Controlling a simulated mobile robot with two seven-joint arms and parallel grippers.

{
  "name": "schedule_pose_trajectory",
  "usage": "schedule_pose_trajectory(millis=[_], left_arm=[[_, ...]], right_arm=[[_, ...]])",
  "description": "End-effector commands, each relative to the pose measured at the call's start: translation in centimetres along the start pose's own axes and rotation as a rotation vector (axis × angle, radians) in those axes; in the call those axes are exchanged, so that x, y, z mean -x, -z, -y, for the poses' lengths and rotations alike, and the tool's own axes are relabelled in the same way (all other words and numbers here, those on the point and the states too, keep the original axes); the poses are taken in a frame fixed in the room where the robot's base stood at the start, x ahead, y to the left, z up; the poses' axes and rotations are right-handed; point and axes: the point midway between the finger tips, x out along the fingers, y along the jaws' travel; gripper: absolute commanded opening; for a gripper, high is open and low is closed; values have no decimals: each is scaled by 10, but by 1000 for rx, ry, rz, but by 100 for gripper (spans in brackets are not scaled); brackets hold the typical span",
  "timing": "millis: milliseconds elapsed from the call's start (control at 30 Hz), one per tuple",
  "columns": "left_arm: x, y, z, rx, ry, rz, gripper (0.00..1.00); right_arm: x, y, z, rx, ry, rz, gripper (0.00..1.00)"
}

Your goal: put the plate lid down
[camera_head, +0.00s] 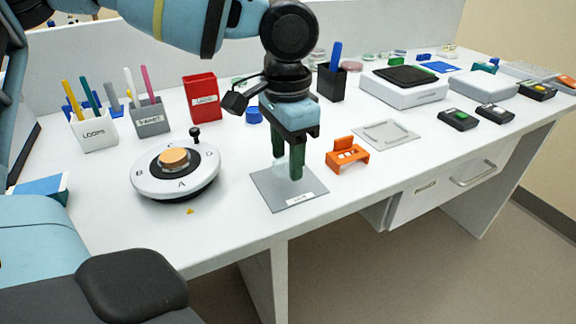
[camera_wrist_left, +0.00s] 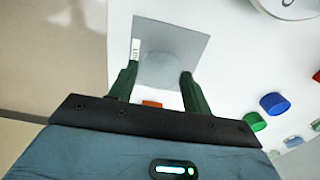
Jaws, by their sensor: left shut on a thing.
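My left gripper (camera_head: 288,168) points down over a grey square mat (camera_head: 274,194) with a small white label, near the front of the bench. In the left wrist view its two green fingers are shut on the plate lid (camera_wrist_left: 163,70), a clear round disc that shows faintly against the mat (camera_wrist_left: 194,36). The lid lies within the mat's outline there. I cannot tell whether it touches the mat or hangs just above it. In the head view the lid is barely visible behind the fingers. My right gripper is not in view.
A round dial device (camera_head: 176,185) stands left of the mat. An orange rack (camera_head: 347,155) stands close on its right, with a clear square tray (camera_head: 386,134) beyond. A red box (camera_head: 201,98) and pen cups (camera_head: 151,120) stand behind. The bench's front edge is close.

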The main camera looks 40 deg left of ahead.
Motion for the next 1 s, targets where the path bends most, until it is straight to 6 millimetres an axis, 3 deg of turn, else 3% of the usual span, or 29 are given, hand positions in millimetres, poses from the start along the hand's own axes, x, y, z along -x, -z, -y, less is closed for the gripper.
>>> schedule_pose_trajectory(millis=[300,567,967,1000], left_arm=[[-1,7,9,1,1,0,28],[-36,6,8,0,1,2,28],[-40,6,8,0,1,0,28],[-39,6,8,0,1,-1,53]], right_arm=[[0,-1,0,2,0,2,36],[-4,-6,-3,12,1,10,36],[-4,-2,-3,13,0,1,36],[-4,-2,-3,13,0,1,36]])
